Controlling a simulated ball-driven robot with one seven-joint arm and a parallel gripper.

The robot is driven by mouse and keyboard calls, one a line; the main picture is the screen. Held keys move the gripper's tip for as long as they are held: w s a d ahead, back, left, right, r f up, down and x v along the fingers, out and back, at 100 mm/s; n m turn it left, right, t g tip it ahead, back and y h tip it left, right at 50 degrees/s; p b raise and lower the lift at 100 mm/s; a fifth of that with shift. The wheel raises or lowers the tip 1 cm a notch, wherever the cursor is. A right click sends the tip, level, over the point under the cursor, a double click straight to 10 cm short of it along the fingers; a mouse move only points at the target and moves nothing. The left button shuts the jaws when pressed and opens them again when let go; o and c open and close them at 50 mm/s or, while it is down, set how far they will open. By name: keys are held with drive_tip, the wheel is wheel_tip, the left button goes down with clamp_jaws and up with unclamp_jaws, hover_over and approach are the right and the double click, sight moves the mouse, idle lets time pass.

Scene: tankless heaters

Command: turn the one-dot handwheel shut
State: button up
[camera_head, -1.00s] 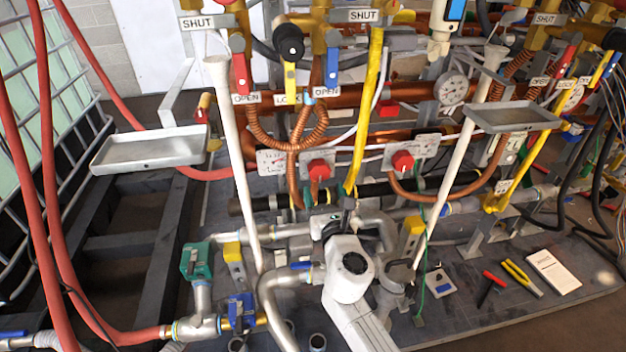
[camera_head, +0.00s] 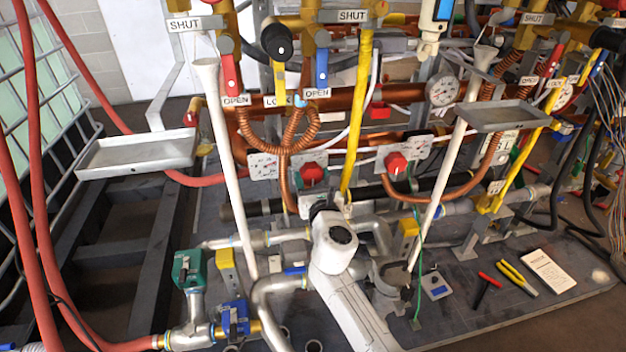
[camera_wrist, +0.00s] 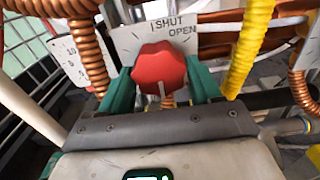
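A red handwheel (camera_wrist: 160,72) on a pale plate (camera_wrist: 210,36) marked SHUT and OPEN fills the middle of the wrist view. A pale line shows on its lower face; I cannot make out dots. In the head view it is the left red handwheel (camera_head: 313,174), between the copper coil and the yellow hose. A second red handwheel (camera_head: 396,162) is to its right. My gripper (camera_wrist: 160,80) is open, with green fingers on either side of the first handwheel. I cannot tell whether they touch it. My white arm partly hides the pipes below.
A yellow hose (camera_wrist: 248,50) runs close right of my gripper, and a copper coil (camera_wrist: 88,55) close left. A white funnel pipe (camera_head: 228,170) stands left. Grey trays (camera_head: 140,152) jut out on both sides. Pipes and valves crowd the base plate.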

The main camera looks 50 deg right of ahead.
drive_tip(key=c, duration=0.4)
drive_tip(key=shift+m, duration=0.3)
